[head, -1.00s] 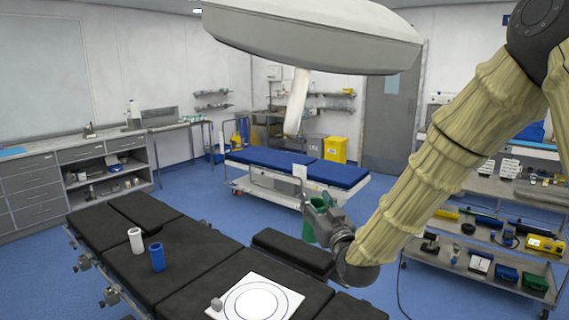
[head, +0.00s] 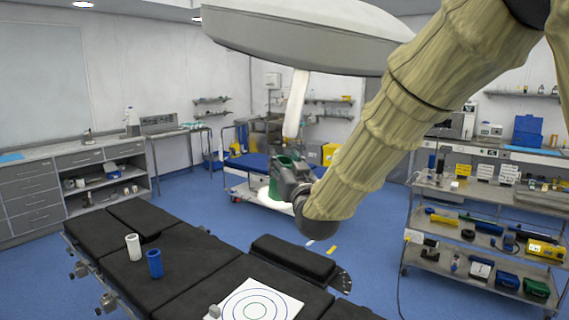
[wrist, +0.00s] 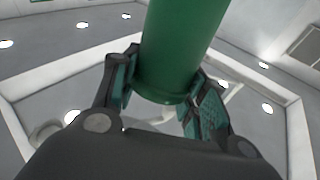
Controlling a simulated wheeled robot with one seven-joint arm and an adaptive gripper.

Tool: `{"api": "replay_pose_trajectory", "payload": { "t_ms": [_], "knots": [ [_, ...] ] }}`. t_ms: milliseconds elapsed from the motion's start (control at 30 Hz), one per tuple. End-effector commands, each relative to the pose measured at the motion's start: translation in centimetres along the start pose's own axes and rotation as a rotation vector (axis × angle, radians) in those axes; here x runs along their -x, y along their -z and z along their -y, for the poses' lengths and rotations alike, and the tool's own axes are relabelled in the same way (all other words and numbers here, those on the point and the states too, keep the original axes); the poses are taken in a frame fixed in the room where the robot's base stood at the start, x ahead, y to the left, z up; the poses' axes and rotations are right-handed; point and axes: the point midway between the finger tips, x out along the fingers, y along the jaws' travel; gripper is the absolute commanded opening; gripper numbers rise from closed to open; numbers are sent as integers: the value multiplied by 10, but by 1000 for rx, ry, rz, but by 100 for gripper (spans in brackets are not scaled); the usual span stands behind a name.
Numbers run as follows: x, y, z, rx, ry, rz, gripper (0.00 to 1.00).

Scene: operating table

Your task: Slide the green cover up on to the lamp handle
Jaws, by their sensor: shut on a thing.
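The green cover (wrist: 180,45) is a smooth green tube, held between the two fingers of my gripper (wrist: 165,88) in the wrist view. In the head view my gripper (head: 287,176) is raised over the floor beyond the operating table, with the green cover (head: 286,160) partly hidden by it. The pale lamp handle (head: 296,105) hangs, slightly tilted, under the big lamp head (head: 300,35). The cover appears just below the handle's lower end; I cannot tell whether they touch or are lined up in depth.
A white cover (head: 133,247) and a blue cover (head: 155,263) stand on the black operating table (head: 200,254). A loaded trolley (head: 428,245) stands right.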

Motion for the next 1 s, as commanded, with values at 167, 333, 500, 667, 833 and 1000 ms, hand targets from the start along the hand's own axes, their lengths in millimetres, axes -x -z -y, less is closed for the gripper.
{"api": "replay_pose_trajectory", "payload": {
  "t_ms": [167, 333, 500, 667, 833, 1000],
  "knots": [
    [3, -2, 0, 0, -1, -1, 21],
    [2, 13, 0, 0, -1, -1, 21],
    [2, 26, 0, 0, -1, -1, 21],
    [2, 38, 0, 0, -1, -2, 21],
    [2, 50, 0, 0, -1, -1, 21],
    [2, 57, 0, 0, -1, 0, 21]
  ]
}}
